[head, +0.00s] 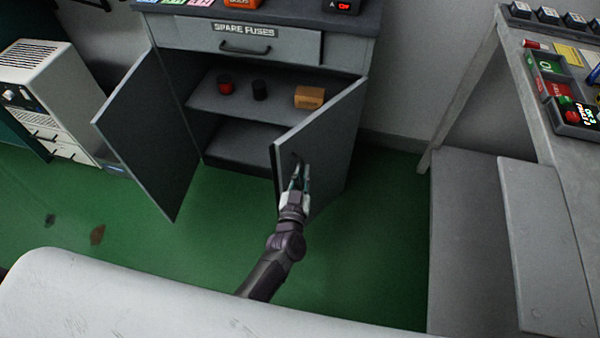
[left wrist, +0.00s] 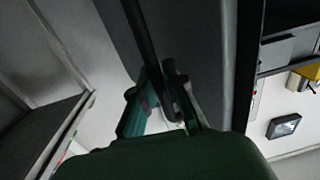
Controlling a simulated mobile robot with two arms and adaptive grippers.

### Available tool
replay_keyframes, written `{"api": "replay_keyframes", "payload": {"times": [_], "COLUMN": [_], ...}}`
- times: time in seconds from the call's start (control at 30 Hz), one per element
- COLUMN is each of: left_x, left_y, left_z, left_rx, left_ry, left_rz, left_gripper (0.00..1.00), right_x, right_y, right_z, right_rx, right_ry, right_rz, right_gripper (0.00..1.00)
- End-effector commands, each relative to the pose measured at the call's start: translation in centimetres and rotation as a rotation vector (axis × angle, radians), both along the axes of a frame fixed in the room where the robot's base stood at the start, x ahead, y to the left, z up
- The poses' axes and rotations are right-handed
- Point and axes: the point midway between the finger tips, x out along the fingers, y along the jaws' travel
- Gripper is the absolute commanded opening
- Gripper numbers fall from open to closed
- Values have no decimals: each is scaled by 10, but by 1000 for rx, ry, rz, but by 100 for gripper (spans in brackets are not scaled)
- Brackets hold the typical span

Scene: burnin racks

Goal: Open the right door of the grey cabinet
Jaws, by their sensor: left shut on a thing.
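The grey cabinet (head: 345,85) stands against the wall in the head view, with both lower doors swung out. Its right door (head: 330,120) stands ajar, angled out toward me. Its left door (head: 150,135) is wide open. My left gripper (head: 299,172) is at the face of the right door, shut on its dark handle (head: 298,158). In the left wrist view, the fingers (left wrist: 162,95) close around the dark handle bar (left wrist: 143,40). The fingers hide part of the handle. My right gripper is in neither view.
A closed drawer (head: 250,42) is above. A grey workbench (head: 575,170) stands right; green floor (head: 385,230) is clear between.

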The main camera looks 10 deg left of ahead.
Motion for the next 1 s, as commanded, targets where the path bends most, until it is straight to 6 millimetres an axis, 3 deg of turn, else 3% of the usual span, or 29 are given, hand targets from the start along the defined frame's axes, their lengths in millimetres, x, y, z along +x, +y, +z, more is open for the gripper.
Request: {"api": "replay_keyframes", "payload": {"times": [0.17, 0.2, 0.33, 0.73, 1.0], "left_x": [0, 0, 0, -6, -57], "left_y": [0, 0, 0, 0, -1], "left_z": [0, 0, 1, 0, -1], "left_rx": [1, 1, 0, -1, -2], "left_ry": [-1, -1, -1, 1, 3], "left_rz": [-1, -1, -1, 0, 0], "left_gripper": [0, 16, 37, 37, 37], "right_x": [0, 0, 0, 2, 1], "right_y": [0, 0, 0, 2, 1], "right_z": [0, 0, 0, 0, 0], "right_rx": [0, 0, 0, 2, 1], "right_ry": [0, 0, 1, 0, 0], "right_rz": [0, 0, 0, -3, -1], "right_gripper": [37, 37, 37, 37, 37]}}
